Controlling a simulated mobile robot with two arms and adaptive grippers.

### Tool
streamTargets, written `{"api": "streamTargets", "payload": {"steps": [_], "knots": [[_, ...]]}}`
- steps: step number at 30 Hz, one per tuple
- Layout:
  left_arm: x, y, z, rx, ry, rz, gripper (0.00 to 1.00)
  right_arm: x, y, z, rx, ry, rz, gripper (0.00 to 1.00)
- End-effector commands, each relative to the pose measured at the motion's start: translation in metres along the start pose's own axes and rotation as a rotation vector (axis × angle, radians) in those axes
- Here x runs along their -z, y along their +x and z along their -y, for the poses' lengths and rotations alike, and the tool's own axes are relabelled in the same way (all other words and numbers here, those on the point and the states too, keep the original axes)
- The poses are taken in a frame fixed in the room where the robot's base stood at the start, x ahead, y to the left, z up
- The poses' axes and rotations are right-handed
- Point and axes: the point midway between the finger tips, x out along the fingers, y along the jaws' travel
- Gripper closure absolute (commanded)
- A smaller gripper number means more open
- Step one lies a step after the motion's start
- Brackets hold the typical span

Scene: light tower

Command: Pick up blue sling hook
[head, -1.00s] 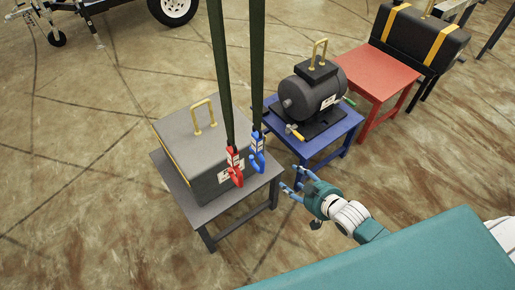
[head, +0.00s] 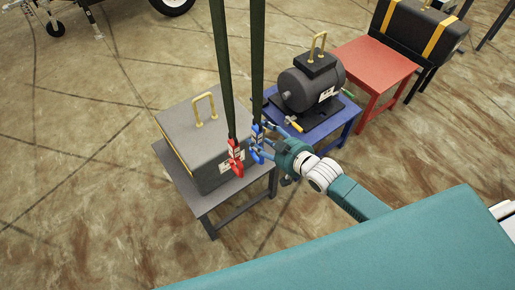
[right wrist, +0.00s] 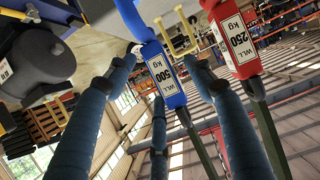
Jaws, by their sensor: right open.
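The blue sling hook (head: 257,146) hangs at the end of a dark green strap, just right of the red sling hook (head: 235,158) on its own strap. In the right wrist view the blue hook (right wrist: 165,75), labelled WLL 500 kg, shows between the spread fingers. The red hook (right wrist: 235,40), labelled WLL 250 kg, is to its right, near the right-hand finger. My right gripper (head: 270,140) is open with its fingertips at the blue hook; contact cannot be told. My left gripper is not in view.
A grey case (head: 195,135) with a gold handle sits on a grey table (head: 215,200), behind the hooks. A dark motor (head: 312,85) stands on a blue table (head: 340,125) to the right. A red table (head: 375,65) is beyond it.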

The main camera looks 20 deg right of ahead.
Motion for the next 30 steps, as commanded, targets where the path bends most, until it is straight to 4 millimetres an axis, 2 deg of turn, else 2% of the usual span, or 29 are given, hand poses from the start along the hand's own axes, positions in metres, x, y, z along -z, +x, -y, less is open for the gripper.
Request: {"api": "streamTargets", "payload": {"steps": [4,13,21,22,30], "knots": [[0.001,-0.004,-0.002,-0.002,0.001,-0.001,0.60,0.001,0.018,0.000,-0.001,0.000,-0.001,0.47],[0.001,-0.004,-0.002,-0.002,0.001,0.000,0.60,0.000,0.022,0.000,0.000,0.000,0.000,0.47],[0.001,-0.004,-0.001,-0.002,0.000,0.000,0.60,0.000,0.022,0.000,0.000,0.000,0.001,1.00],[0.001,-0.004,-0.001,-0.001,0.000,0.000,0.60,0.005,0.022,0.000,0.000,-0.001,-0.010,1.00],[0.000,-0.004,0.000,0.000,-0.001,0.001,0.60,0.007,0.021,0.000,0.000,-0.001,-0.010,1.00]]}}
